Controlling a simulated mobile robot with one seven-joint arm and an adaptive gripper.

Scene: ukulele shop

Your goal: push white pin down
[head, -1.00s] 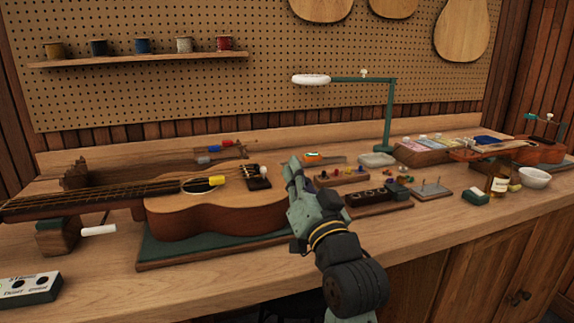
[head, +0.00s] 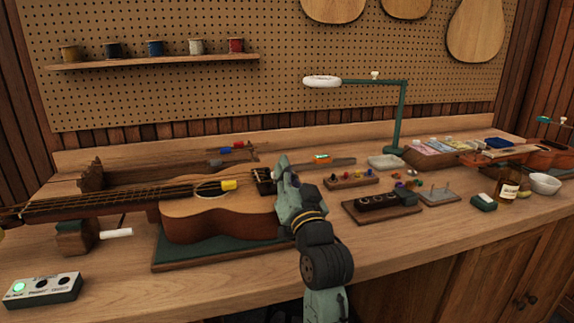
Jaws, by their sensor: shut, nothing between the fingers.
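The ukulele (head: 205,217) lies face up on a green-topped board (head: 165,255), its neck pointing left. Its dark bridge (head: 264,182) is at the right of the body, partly covered by my gripper. No white pin shows at the bridge; my gripper hides that part, so I cannot tell the pin's height. My gripper (head: 282,162) is shut and empty, at the right side of the bridge. I cannot tell whether its tip touches the pin. A yellow piece (head: 229,184) sits by the soundhole.
A white-handled crank (head: 115,233) and a box with a green light (head: 42,289) are at left. Right of my gripper stand a dark block with holes (head: 380,203), a peg rack (head: 350,179) and a green lamp (head: 402,120). The bench front is clear.

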